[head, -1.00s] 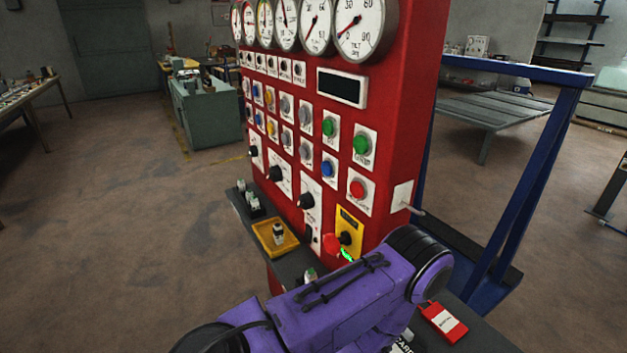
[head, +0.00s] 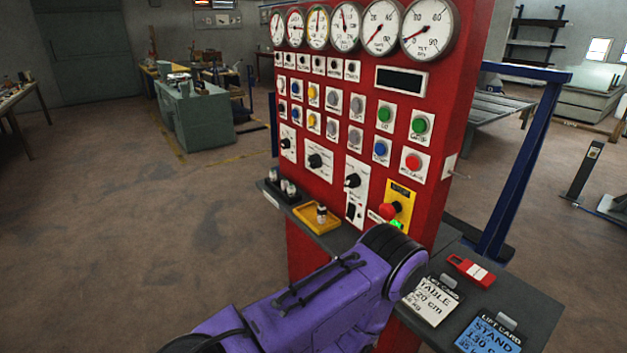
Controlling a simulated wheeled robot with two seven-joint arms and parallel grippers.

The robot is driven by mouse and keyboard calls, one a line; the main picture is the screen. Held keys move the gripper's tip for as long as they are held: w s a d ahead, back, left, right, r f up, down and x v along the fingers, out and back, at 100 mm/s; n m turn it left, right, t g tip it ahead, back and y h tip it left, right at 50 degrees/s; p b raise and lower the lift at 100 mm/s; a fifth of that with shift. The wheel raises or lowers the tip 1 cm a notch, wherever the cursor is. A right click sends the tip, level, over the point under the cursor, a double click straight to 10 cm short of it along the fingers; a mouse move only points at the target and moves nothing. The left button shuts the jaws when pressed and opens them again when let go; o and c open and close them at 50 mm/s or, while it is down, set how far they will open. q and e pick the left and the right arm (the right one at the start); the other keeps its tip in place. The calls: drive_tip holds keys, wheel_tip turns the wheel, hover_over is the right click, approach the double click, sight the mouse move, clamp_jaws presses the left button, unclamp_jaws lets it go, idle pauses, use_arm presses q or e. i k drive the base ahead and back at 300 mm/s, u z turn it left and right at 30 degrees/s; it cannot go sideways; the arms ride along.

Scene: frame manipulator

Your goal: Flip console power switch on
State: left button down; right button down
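The red console (head: 455,70) stands upright in the middle of the head view. A small lever (head: 459,175) sticks out from a pale plate on its right side face. A black rocker-like switch (head: 351,211) sits on a white plate low on its front. I cannot tell which of these is the power switch, or its position. My purple arm reaches up from the bottom left to the console's lower front. No gripper fingers show.
The console's dark shelf (head: 520,290) holds a yellow tray (head: 318,220), a red tag (head: 470,269), a white card (head: 432,300) and a blue card (head: 487,335). A blue frame (head: 520,160) stands right of the console.

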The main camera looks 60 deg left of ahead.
sight(351, 209)
drive_tip(key=k, duration=0.1)
drive_tip(key=u, duration=0.8)
drive_tip(key=i, duration=0.15)
